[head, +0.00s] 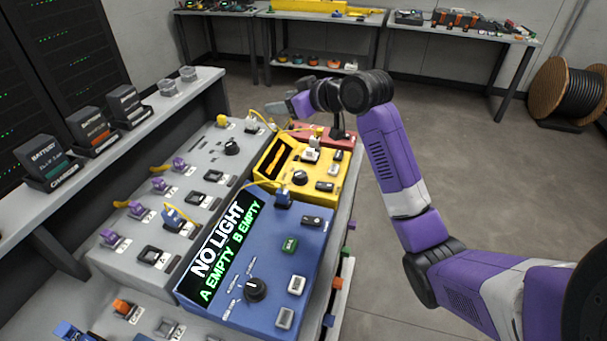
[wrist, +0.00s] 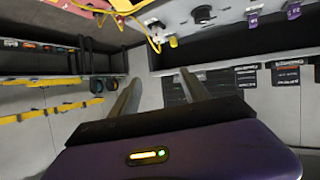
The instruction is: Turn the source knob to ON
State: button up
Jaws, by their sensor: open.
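Three black knobs show in the head view: one on the grey panel (head: 232,147), one on the yellow box (head: 299,178) and one on the blue box (head: 255,289). Their small labels are too small to read, so I cannot tell which is the source knob or its setting. A black knob on the grey panel also shows near the top of the wrist view (wrist: 203,14).
The blue box's display (head: 222,252) reads NO LIGHT, A EMPTY, B EMPTY. Yellow cables (head: 263,121) loop over the panel near the knobs. A red box (head: 338,139) stands behind the yellow one. Batteries (head: 88,127) sit on a left shelf.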

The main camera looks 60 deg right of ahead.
jog(key=s+d+f+n+g+y, duration=0.1)
jog(key=s+d+f+n+g, duration=0.1)
jog(key=s+g, duration=0.15)
jog(key=n+g+y, duration=0.2)
jog(key=g, duration=0.3)
send_near(301, 174)
jog(key=f, duration=0.1)
jog(key=shift+b+x, duration=1.2)
jog(key=shift+x, duration=2.5)
jog(key=shift+w, duration=0.2)
grip_shut()
